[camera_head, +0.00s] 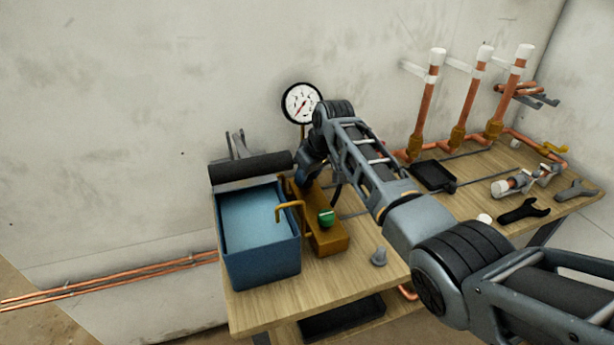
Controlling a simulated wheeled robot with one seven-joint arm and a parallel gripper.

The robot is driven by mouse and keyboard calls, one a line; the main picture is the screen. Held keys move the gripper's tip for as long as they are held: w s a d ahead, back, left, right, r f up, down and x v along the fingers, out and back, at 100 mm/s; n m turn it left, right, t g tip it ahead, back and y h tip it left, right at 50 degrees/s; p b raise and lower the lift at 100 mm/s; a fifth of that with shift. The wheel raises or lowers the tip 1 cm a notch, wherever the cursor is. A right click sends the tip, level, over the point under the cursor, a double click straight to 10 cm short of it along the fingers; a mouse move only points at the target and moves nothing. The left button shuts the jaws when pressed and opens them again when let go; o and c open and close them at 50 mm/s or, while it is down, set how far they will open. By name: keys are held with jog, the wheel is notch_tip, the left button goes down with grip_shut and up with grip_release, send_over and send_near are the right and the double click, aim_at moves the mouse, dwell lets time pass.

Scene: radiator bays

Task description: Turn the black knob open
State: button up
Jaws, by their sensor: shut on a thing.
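A brass block (330,241) stands on the wooden bench beside a blue tank. A green knob (326,217) sits near its front end and is free of my gripper. My gripper (304,186) points down at the back part of the block, under my arm's bent wrist. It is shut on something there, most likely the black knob. The knob itself is hidden by the gripper and wrist, so its angle cannot be told.
The blue water-filled tank (262,272) with a black-gripped pump handle (250,166) stands left. A gauge (301,103) rises behind. Copper risers (424,112), a black tray (433,178) and a wrench (523,211) lie right.

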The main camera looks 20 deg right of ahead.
jog(key=shift+w+d+n+g+y+b, duration=0.1)
jog(key=shift+n+g+y+b, duration=0.2)
jog(key=shift+n+b, duration=0.6)
jog(key=shift+d+n+g+y+b, duration=0.15)
jog(key=shift+n+y+b, duration=0.25)
jog(key=shift+n, duration=0.9)
jog(key=shift+a, duration=0.1)
jog(key=o, duration=1)
jog(key=shift+o, duration=0.2)
jog(key=shift+r, duration=0.1)
jog(key=v, duration=0.7)
jog(key=shift+r+b, duration=0.3)
